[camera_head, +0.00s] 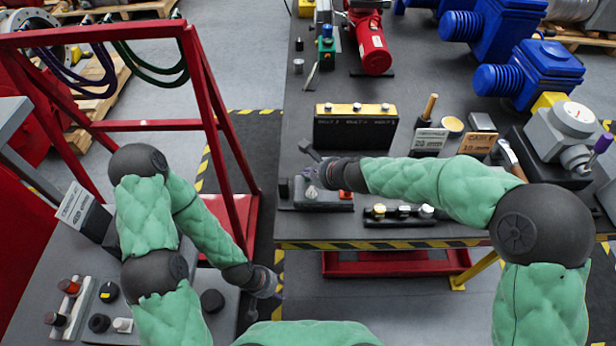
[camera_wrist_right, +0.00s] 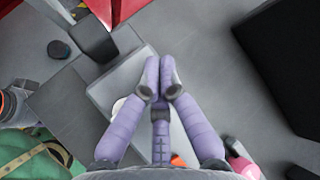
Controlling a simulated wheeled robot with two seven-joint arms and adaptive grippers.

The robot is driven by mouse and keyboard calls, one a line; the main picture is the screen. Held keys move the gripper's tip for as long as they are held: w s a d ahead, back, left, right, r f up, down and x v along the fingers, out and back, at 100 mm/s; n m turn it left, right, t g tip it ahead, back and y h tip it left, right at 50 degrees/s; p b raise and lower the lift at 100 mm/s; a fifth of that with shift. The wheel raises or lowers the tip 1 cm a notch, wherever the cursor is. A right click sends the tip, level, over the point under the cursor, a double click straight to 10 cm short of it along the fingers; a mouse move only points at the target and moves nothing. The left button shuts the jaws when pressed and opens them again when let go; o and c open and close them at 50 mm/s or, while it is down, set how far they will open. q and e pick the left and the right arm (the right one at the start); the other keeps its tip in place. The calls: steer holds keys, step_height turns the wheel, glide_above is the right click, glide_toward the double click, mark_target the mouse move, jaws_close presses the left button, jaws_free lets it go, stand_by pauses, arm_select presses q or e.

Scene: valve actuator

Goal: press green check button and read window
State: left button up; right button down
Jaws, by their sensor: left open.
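My right gripper (camera_head: 316,176) is over a low grey block (camera_head: 328,197) near the bench's front edge. In the right wrist view its purple fingers (camera_wrist_right: 160,84) are together with nothing seen between them. They are over the grey block (camera_wrist_right: 112,84); contact cannot be told. A white round part (camera_wrist_right: 119,106) and an orange part (camera_wrist_right: 178,160) show partly behind the fingers. I cannot make out a green check button or a window; the gripper covers part of the block. My left gripper (camera_head: 266,283) is open, low beside the left console, and small in view.
A black box with a yellow top (camera_head: 356,126) stands behind the right gripper. A strip with several knobs (camera_head: 402,212) lies to its right. The left console holds red and black knobs (camera_head: 68,287). A red frame (camera_head: 190,90) stands left of the bench (camera_head: 290,130).

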mark_target(309, 180)
steer(key=shift+f, duration=0.3)
stand_by(0.5)
steer(key=shift+r+p, duration=0.55)
steer(key=shift+r, duration=0.35)
step_height(309, 180, up, 5)
steer(key=p, duration=0.5)
stand_by(0.7)
